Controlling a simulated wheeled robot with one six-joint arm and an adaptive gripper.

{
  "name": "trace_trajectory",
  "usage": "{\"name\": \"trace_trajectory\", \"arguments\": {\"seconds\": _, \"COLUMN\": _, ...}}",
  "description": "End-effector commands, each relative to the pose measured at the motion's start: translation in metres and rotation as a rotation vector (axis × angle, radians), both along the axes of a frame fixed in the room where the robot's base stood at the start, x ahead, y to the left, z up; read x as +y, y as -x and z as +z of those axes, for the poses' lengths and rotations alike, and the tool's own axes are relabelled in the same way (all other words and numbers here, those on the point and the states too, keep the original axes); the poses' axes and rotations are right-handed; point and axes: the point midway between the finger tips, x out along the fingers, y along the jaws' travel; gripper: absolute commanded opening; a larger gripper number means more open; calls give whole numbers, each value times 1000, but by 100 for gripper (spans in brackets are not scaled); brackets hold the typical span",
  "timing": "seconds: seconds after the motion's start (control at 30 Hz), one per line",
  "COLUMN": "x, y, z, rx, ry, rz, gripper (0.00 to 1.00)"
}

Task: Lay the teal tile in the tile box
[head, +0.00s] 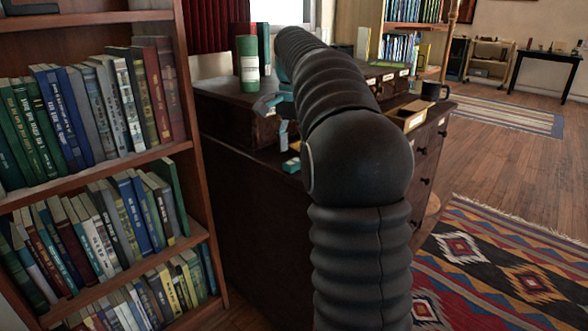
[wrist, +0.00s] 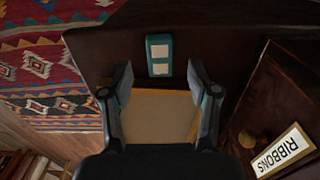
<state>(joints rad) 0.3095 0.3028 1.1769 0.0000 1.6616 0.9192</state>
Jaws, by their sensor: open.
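The teal tile (wrist: 159,55) lies flat on the dark cabinet top in the wrist view, with two pale squares on its face. In the head view the teal tile (head: 290,165) shows near the cabinet's front-left edge. My gripper (wrist: 160,80) is open and empty, its fingers apart; the tile appears between and just beyond the fingertips. In the head view my gripper (head: 277,118) is partly hidden behind my arm. An open light-wood box (head: 408,115) at the cabinet's right side looks like the tile box; my arm hides part of that area.
A tan flat thing (wrist: 160,112) shows between my fingers. A wooden case labelled RIBBONS (wrist: 283,150) stands close on the right in the wrist view. A green cylinder (head: 247,63) and a dark mug (head: 434,91) stand on the cabinet. A bookshelf (head: 100,180) rises at left.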

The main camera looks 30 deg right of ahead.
Motion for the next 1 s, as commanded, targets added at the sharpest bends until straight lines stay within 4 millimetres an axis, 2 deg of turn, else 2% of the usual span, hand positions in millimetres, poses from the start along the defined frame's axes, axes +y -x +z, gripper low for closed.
{"name": "trace_trajectory", "arguments": {"seconds": 0.03, "x": 0, "y": 0, "z": -11, "rx": 2, "ry": 0, "rz": 0, "gripper": 60}}
{"name": "trace_trajectory", "arguments": {"seconds": 0.2, "x": 0, "y": 0, "z": -27, "rx": 1, "ry": 0, "rz": 0, "gripper": 60}}
{"name": "trace_trajectory", "arguments": {"seconds": 0.47, "x": 0, "y": 0, "z": -29, "rx": 0, "ry": 0, "rz": 0, "gripper": 60}}
{"name": "trace_trajectory", "arguments": {"seconds": 0.5, "x": 0, "y": 0, "z": -29, "rx": 0, "ry": 0, "rz": 0, "gripper": 58}}
{"name": "trace_trajectory", "arguments": {"seconds": 0.7, "x": 0, "y": 0, "z": -29, "rx": 0, "ry": 0, "rz": 0, "gripper": 11}}
{"name": "trace_trajectory", "arguments": {"seconds": 1.0, "x": 0, "y": 0, "z": -29, "rx": 0, "ry": 0, "rz": 0, "gripper": 7}}
